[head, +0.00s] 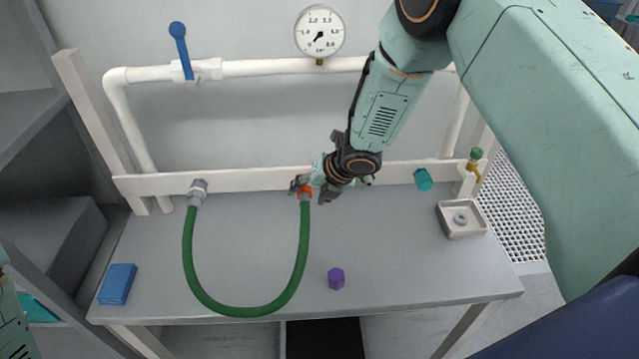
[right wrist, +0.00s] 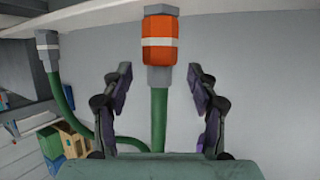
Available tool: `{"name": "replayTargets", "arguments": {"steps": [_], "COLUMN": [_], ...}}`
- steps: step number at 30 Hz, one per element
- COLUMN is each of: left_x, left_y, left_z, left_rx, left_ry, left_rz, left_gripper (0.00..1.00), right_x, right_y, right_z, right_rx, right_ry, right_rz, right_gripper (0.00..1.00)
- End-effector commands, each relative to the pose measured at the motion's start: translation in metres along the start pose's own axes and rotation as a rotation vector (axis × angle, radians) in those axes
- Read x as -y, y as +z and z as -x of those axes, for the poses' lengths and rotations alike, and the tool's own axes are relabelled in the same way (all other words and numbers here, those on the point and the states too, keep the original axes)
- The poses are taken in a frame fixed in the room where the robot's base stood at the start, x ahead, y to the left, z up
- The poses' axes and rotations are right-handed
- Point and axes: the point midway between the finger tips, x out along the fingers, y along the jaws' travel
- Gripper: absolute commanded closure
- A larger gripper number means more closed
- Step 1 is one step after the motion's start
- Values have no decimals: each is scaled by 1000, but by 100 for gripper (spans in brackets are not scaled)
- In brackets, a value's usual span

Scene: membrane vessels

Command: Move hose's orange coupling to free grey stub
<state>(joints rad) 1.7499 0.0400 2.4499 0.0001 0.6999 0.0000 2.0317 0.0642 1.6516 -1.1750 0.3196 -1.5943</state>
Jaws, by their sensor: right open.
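The green hose (head: 240,311) hangs in a U over the bench, from a grey fitting (head: 197,192) at left to the orange coupling (head: 305,191). In the right wrist view the orange coupling (right wrist: 160,40), with a white band, sits upright below a grey end piece on the rail, hose beneath it. My right gripper (head: 313,192) is open at the coupling; in the wrist view its fingers (right wrist: 161,80) stand apart on both sides of the hose, just below the coupling, not touching. I cannot make out a free grey stub; the gripper hides part of the rail. My left gripper is not in view.
On the bench lie a blue block (head: 117,284), a purple block (head: 336,278) and a square tray (head: 448,229) holding a ring. A teal cap (head: 423,179) is at the rail, right of my gripper. A gauge (head: 320,31) and blue-handled valve (head: 181,50) are above.

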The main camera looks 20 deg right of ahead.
Motion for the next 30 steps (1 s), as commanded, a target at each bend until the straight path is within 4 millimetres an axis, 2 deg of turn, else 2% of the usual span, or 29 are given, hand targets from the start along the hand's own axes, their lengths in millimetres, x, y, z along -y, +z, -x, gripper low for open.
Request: {"name": "replayTargets", "arguments": {"steps": [9,16,21,26,29,30], "left_x": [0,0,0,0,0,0], "left_y": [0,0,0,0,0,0], "left_z": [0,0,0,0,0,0], "left_rx": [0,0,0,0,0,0], "left_ry": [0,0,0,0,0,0], "left_rz": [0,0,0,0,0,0], "left_gripper": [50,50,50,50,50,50], "right_x": [-1,-1,0,0,3,6], "right_y": [1,0,0,-1,-11,-22], "right_z": [60,96,108,111,106,102], "right_rx": [3,2,1,0,-17,-33], "right_ry": [2,2,1,0,-3,-6], "right_rz": [-2,-1,0,0,-59,-122], "right_gripper": [40,40,40,40,40,40]}}
